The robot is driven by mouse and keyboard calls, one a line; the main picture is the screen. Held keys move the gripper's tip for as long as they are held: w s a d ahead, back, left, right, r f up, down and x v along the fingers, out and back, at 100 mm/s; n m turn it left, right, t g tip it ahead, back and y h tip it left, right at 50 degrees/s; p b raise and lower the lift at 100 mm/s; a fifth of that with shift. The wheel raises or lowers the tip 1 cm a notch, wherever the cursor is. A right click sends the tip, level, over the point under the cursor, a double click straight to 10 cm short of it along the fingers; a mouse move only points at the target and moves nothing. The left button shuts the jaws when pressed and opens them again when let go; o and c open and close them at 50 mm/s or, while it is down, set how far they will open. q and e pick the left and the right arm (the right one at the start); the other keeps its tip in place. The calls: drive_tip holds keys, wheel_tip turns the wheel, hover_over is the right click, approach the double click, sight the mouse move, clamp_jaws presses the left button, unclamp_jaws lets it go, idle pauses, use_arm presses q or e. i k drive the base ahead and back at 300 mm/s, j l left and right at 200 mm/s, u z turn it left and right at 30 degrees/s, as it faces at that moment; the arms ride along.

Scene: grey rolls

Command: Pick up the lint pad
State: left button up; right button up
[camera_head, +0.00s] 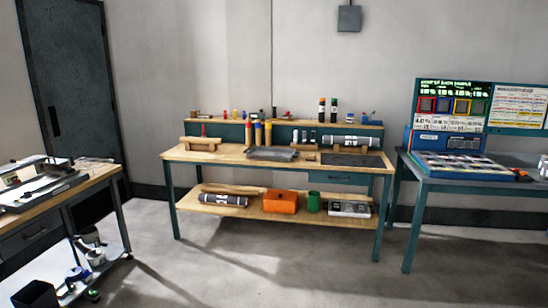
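I cannot tell for sure which thing is the lint pad. The wooden workbench (185,155) against the back wall holds a flat grey item (272,153) at its middle and a dark flat mat (355,160) at its right end. A grey roll (350,141) lies on a wooden holder between the mat and the bench's back shelf. Neither of my grippers shows in the head view.
The bench's lower shelf holds an orange box (281,201), a green cup (313,202) and a dark roll (223,199). Another table (75,185) stands at left, and a table with panels (420,180) at right. The floor between (240,270) is clear.

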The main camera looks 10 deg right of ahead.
sight(311, 158)
drive_tip(key=i, duration=2.9)
drive_tip(key=i+z, duration=0.1)
drive_tip(key=i, duration=0.45)
drive_tip(key=i+z, duration=0.15)
drive_tip(key=i, duration=0.4)
drive_tip(key=i+j+z, duration=0.1)
drive_tip(key=i, duration=0.4)
drive_tip(key=i+j+z, duration=0.15)
drive_tip(key=i, duration=0.4)
drive_tip(key=i+j+z, duration=0.25)
drive_tip(key=z, duration=1.1)
